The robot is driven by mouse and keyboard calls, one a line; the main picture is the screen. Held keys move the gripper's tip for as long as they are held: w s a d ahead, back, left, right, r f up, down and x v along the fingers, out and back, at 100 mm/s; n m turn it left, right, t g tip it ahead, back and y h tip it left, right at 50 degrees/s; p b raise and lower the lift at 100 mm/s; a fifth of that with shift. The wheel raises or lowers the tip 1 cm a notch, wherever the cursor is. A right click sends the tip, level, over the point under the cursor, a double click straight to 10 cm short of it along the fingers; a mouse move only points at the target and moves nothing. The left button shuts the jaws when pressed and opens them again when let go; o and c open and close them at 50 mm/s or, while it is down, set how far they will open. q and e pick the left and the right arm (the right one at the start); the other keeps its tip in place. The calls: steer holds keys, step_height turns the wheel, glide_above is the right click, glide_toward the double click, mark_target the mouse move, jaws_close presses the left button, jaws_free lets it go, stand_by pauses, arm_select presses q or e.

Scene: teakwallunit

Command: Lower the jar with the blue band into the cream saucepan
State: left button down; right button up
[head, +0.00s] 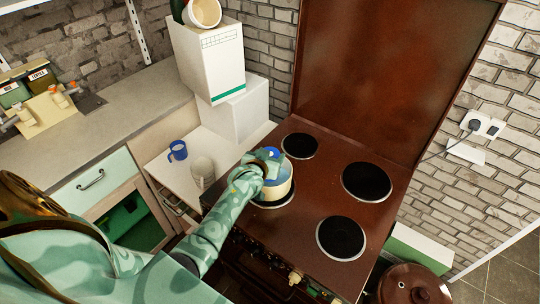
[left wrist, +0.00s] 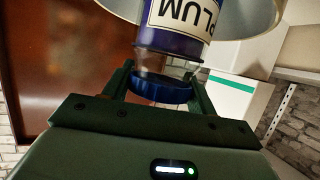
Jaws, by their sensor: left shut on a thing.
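The jar's blue lid (head: 272,153) shows at my left gripper (head: 262,163) in the head view. In the left wrist view the jar (left wrist: 178,30) has a blue band and a pale label reading PLUM. There my left gripper (left wrist: 160,85) has its fingers on either side of the blue lid, shut on the jar. The cream saucepan (head: 284,194) stands on the front left burner, partly hidden by my gripper and forearm. Its pale curved wall (left wrist: 255,20) shows beyond the jar in the left wrist view. How deep the jar sits in the pan is hard to tell. My right gripper is not seen.
The brown stove (head: 320,190) has other bare burners, and its raised lid (head: 385,70) stands behind. A blue mug (head: 177,150) and a pale cup (head: 203,170) stand on the counter to the left. White boxes (head: 213,65) are stacked behind them. A brown lidded pot (head: 410,285) is at lower right.

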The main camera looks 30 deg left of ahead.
arm_select(q)
steer(key=shift+f+b, duration=1.85)
steer(key=shift+f, duration=0.55)
stand_by(1.0)
steer(key=c, duration=0.6)
jaws_free()
steer(key=shift+o, duration=1)
steer(key=shift+f, duration=0.1)
steer(key=shift+s, duration=0.1)
